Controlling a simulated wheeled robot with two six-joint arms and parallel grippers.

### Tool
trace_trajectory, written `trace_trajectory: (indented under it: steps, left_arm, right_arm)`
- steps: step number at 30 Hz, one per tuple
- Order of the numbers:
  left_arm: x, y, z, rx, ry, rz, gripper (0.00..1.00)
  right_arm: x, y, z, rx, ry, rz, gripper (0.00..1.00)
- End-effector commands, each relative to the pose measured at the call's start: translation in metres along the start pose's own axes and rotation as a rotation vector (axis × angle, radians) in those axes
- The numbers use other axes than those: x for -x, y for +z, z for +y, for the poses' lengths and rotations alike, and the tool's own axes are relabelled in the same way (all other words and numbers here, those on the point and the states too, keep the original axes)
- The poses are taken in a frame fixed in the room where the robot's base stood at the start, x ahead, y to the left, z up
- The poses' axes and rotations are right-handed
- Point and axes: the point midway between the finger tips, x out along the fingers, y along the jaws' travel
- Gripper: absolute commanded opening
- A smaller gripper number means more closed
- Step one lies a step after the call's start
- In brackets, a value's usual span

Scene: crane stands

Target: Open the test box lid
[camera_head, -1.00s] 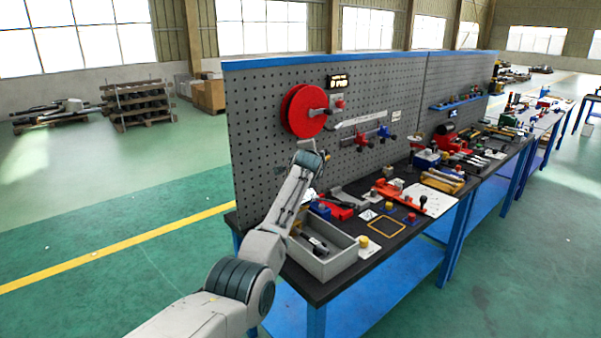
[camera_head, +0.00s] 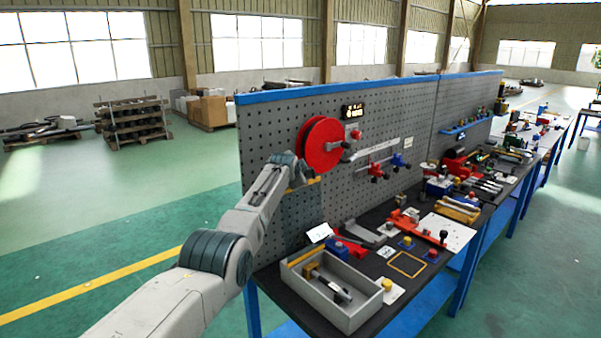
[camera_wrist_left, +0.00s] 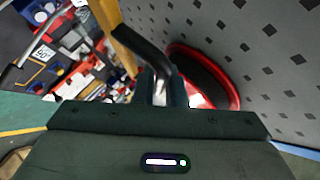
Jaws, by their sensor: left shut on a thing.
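The grey test box (camera_head: 312,301) sits at the near end of the dark workbench. Its top is open and dark and brown tools (camera_head: 328,284) show inside. A dark tinted see-through panel, apparently the lid (camera_head: 293,228), stands up behind the box in front of the pegboard. A yellow strip (camera_head: 305,182) runs along its top; the strip also shows in the left wrist view (camera_wrist_left: 113,32). My right gripper is out of view.
A red reel (camera_head: 321,146) on the pegboard (camera_head: 400,110) is close to the right of my left gripper. Red and blue clamps, a yellow square outline (camera_head: 407,264) and other fixtures crowd the bench. Open floor lies to the left.

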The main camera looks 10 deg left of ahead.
Motion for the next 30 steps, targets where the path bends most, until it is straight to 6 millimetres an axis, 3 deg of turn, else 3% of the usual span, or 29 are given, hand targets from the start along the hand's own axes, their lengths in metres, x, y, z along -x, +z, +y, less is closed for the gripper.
trace_trajectory:
  steps: [9, 10, 13, 30]
  left_arm:
    - [-0.002, 0.003, 0.005, 0.003, 0.008, -0.003, 0.0]
    - [-0.002, 0.003, 0.005, 0.003, 0.008, -0.003, 0.13]
    - [-0.002, 0.002, 0.004, 0.003, 0.007, -0.003, 0.32]
    - [0.007, 0.001, 0.002, 0.002, 0.001, 0.001, 0.32]
  right_arm:
    - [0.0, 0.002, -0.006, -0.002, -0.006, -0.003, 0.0]
    - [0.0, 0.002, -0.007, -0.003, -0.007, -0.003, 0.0]
    - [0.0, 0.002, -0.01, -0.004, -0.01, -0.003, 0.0]
    - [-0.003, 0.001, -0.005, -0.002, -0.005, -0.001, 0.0]
